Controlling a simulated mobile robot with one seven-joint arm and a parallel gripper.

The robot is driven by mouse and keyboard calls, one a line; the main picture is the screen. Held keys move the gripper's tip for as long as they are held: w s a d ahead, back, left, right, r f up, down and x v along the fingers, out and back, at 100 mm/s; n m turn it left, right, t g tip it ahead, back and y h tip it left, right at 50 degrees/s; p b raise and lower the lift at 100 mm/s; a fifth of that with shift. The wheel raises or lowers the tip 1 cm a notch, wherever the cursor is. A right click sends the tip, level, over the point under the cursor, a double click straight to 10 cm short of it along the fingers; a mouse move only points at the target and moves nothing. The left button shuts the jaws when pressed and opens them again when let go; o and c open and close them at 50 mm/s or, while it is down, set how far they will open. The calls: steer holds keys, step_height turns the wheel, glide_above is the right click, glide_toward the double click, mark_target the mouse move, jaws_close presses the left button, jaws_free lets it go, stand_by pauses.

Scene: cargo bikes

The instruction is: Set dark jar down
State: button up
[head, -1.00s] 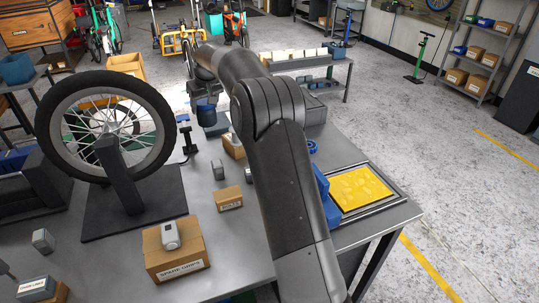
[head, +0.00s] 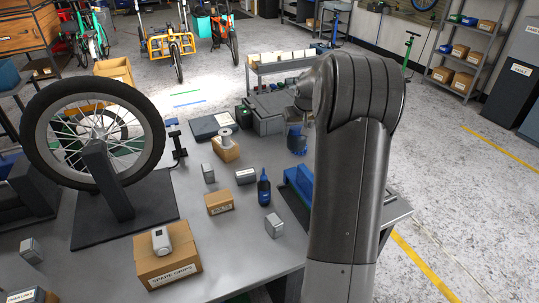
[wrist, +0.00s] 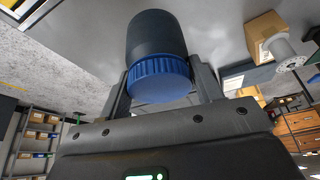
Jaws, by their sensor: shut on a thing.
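The dark jar with a ribbed blue lid (wrist: 160,80) is between my gripper's fingers (wrist: 160,70) in the wrist view. My gripper is shut on it, one finger on each side near the lid. In the head view the jar (head: 296,141) shows at the far right part of the workbench (head: 225,255), just left of my arm. My gripper (head: 300,108) is partly hidden behind my arm there. I cannot tell whether the jar's base touches the bench.
A blue bottle (head: 264,188) and a blue tool (head: 299,183) stand nearer than the jar. A cardboard box with a spool (head: 226,150), a grey bin (head: 268,112) and small grey blocks are to its left. A wheel on a stand (head: 95,130) is far left.

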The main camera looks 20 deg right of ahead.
steer(key=shift+w+a+f, duration=1.15)
steer(key=shift+w+f, duration=0.1)
steer(key=shift+f, duration=0.4)
steer(key=shift+w+a+f, duration=1.2)
steer(key=shift+w+f, duration=0.05)
steer(key=shift+f, duration=0.45)
steer(key=shift+w+a+f, duration=1.15)
steer(key=shift+w+f, duration=0.1)
steer(key=shift+f, duration=0.4)
steer(key=shift+f, duration=0.15)
steer(key=o, duration=1.1)
steer(key=shift+c, duration=0.2)
